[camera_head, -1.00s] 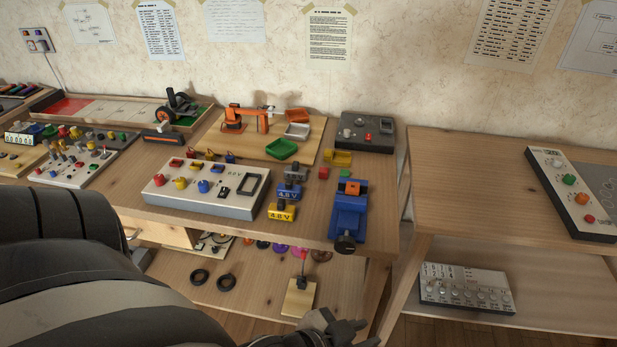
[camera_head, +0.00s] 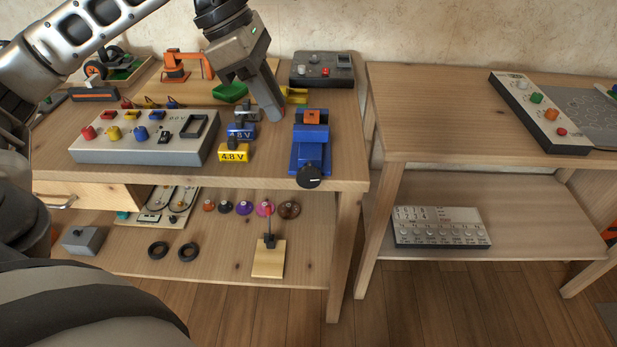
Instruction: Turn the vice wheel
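The blue vice (camera_head: 311,148) stands at the front right corner of the left table. Its round black wheel (camera_head: 310,177) faces the front and sits at the table's front edge. An orange block (camera_head: 312,117) sits at the vice's far end, between or on its jaws; I cannot tell which. My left gripper (camera_head: 271,113) points down from the upper left, to the left of the vice and apart from it. It is seen from the side, so its opening is unclear. My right gripper is not in view.
Yellow 4.8 V battery block (camera_head: 234,153) and a blue one (camera_head: 240,132) stand left of the vice. A grey control panel (camera_head: 145,145) is farther left. A dark box (camera_head: 322,68) stands behind. The right table (camera_head: 430,110) is mostly clear at its left.

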